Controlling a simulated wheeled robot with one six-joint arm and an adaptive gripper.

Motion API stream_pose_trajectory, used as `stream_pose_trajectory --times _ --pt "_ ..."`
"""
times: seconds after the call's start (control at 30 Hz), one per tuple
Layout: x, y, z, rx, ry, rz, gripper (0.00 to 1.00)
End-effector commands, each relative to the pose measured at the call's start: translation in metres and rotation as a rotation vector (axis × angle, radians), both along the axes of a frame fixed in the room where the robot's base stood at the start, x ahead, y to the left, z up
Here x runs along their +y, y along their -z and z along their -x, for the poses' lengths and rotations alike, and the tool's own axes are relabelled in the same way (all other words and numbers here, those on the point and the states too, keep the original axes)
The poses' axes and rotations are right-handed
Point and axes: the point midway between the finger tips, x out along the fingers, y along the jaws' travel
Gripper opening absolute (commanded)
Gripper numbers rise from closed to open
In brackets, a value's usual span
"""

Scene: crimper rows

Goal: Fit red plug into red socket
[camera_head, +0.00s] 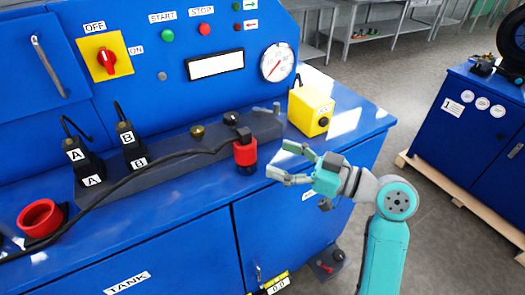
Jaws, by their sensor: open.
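The red plug (245,153) stands upright near the front of the blue bench top, with a dark lower end and a black cable leaving its top.
The black cable (150,175) runs left across the bench front. Black connectors A (75,152) and B (128,136) stand on a grey raised strip (180,146). A yellow box (310,110) stands behind my gripper. A control panel with a gauge (276,62) rises at the back.

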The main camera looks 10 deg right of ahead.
Motion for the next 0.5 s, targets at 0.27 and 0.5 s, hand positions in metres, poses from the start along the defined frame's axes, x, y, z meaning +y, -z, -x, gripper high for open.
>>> stream_pose_trajectory --times 0.27,0.5 --pt "-0.021 0.000 0.018 0.001 0.001 -0.001 0.77" --pt "-0.023 0.000 0.020 0.001 -0.001 -0.001 0.77"
